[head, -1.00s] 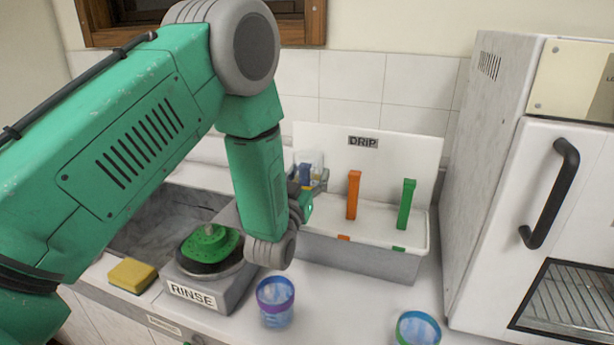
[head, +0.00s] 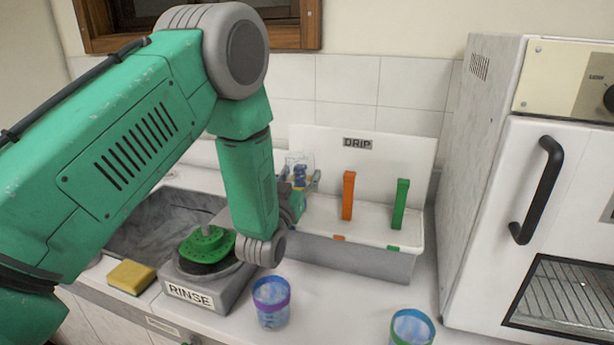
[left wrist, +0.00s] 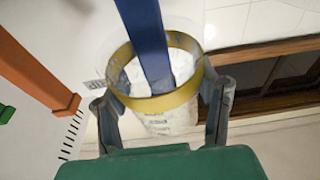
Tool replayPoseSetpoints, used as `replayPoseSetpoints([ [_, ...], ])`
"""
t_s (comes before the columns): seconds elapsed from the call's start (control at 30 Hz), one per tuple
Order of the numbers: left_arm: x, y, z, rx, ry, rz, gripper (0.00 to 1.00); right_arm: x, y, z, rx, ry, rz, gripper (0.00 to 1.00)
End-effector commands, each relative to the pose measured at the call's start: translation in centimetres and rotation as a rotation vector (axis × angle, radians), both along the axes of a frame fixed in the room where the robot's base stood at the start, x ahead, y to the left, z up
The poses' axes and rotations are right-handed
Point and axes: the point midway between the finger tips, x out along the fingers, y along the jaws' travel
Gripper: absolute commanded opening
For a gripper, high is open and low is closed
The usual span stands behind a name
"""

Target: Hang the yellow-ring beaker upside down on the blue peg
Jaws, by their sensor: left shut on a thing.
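The clear yellow-ring beaker (head: 294,159) is upside down at the left end of the drip rack, with its yellow ring low. My left gripper (head: 301,184) is shut on it; the fingers hold its two sides in the left wrist view (left wrist: 162,98). The blue peg (left wrist: 148,35) runs into the beaker's mouth in the left wrist view, and blue shows through the glass in the head view. The beaker surrounds at least the peg's upper part; whether it rests on the peg I cannot tell. My right gripper is out of view.
An orange peg (head: 348,196) and a green peg (head: 400,205) stand free on the drip rack (head: 375,232). A purple-ring beaker (head: 271,303) and a teal-ring beaker (head: 411,328) stand in front. The rinse station (head: 190,290), sponge (head: 131,276) and sink are left; an oven is right.

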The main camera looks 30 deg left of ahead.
Motion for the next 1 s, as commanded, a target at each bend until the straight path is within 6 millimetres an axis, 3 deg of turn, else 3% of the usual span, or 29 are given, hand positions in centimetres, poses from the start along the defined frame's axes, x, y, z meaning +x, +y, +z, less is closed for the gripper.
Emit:
replayPoseSetpoints([
  [0.03,0.2,0.8,0.4,0.014,-0.014,0.017,0.06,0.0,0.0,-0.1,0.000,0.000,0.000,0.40],
  [0.7,0.3,0.3,-0.8,0.014,-0.010,0.011,0.06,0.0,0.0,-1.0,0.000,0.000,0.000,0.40],
  [0.73,0.3,0.2,-0.7,0.014,-0.011,0.010,0.59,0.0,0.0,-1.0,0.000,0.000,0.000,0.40],
  [0.8,0.3,-0.1,-0.5,0.016,-0.012,0.009,0.80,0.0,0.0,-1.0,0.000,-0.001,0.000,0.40],
  [1.0,0.2,-0.6,-0.1,0.019,-0.018,0.006,0.80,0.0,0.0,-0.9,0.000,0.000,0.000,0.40],
])
